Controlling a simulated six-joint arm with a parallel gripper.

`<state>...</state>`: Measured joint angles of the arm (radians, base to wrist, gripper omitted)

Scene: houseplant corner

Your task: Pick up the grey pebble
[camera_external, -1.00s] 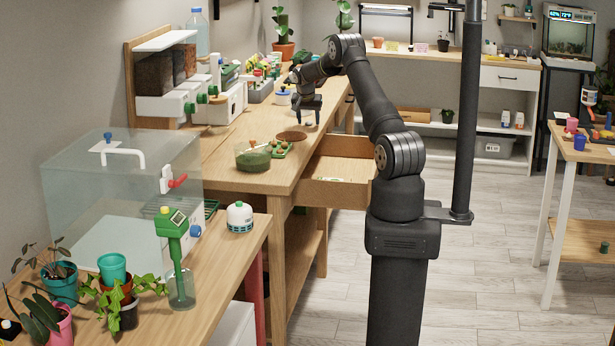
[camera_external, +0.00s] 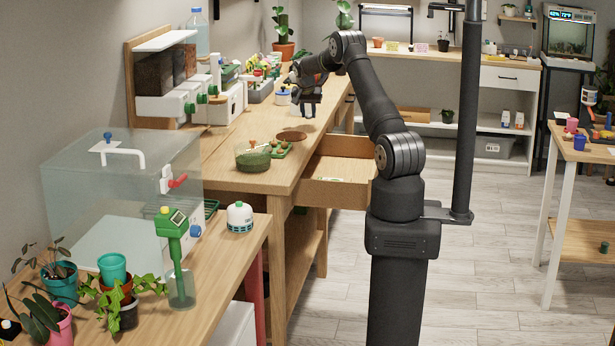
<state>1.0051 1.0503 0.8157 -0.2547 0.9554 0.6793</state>
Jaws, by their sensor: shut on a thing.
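My gripper (camera_external: 308,113) is above the wooden workbench, just behind the round brown dish (camera_external: 291,136), fingers pointing down. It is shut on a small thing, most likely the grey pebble. The pebble is too small and too hidden at the fingertips to make out clearly. I see no other grey pebble on the bench.
A glass bowl of green material (camera_external: 253,160) and a small green tray (camera_external: 280,150) stand in front of the dish. An open drawer (camera_external: 338,180) juts out on the right. A white jar with a blue lid (camera_external: 283,97) stands left of my gripper.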

